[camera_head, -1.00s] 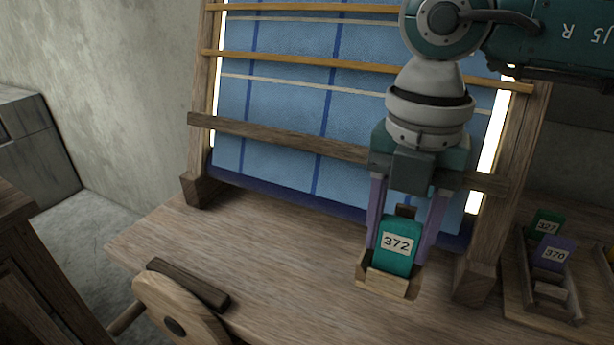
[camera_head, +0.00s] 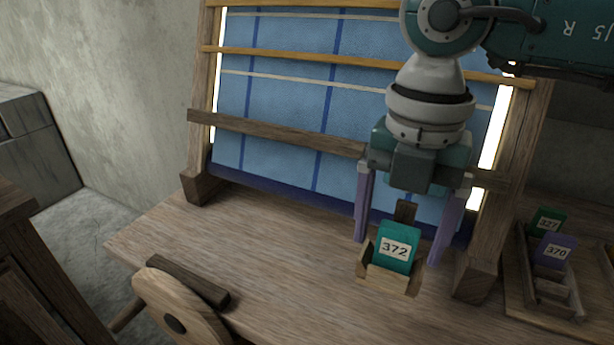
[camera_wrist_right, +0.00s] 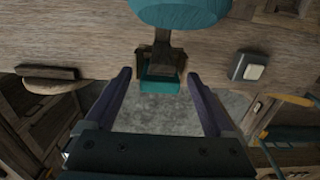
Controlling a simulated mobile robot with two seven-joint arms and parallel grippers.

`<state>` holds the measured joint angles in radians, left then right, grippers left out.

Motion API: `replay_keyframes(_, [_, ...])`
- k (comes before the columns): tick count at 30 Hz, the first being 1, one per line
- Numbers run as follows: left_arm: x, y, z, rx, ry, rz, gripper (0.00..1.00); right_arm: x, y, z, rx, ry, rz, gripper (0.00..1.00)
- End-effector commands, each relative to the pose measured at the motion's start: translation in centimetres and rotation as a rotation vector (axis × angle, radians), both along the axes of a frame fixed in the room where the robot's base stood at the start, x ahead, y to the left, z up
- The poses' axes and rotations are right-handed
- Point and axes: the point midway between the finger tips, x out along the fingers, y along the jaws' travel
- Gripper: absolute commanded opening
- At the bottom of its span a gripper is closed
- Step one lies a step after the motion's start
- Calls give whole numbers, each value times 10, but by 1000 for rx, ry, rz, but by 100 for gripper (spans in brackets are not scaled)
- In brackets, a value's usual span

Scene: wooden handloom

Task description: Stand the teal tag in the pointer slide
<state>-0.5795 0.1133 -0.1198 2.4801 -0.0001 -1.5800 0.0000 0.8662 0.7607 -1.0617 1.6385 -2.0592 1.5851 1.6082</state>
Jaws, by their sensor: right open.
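The teal tag (camera_head: 397,246), marked 372, stands upright in the small wooden pointer slide (camera_head: 391,283) at the front edge of the loom's table. In the right wrist view the teal tag (camera_wrist_right: 160,86) shows from above, between the fingers. My right gripper (camera_head: 399,250) is open, its purple fingers spread on either side of the tag with gaps to it. It also shows in the right wrist view (camera_wrist_right: 163,82). My left gripper is not in view.
A wooden rack (camera_head: 556,302) at the right holds a green tag (camera_head: 545,222) marked 327 and a purple tag (camera_head: 555,251) marked 370. The loom's upright post (camera_head: 500,225) stands close to the right finger. A wooden wheel (camera_head: 176,312) is at the front left. The table's left part is clear.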

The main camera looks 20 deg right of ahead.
Motion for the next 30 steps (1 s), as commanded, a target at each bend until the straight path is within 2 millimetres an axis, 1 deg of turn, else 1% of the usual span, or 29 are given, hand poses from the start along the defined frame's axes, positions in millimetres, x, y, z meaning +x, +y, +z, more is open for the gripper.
replay_keyframes(5, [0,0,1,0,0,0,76,1,0,26,1,-6,2,89])
replay_keyframes(9, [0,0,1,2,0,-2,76,2,0,56,1,-9,1,89])
replay_keyframes(12, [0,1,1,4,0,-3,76,1,0,74,0,-6,1,89])
replay_keyframes(15, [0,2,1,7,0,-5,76,1,0,87,0,-5,-1,89])
replay_keyframes(20, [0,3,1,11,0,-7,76,0,0,97,1,-2,1,89])
replay_keyframes(30, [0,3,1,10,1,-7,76,0,0,98,0,-1,0,89])
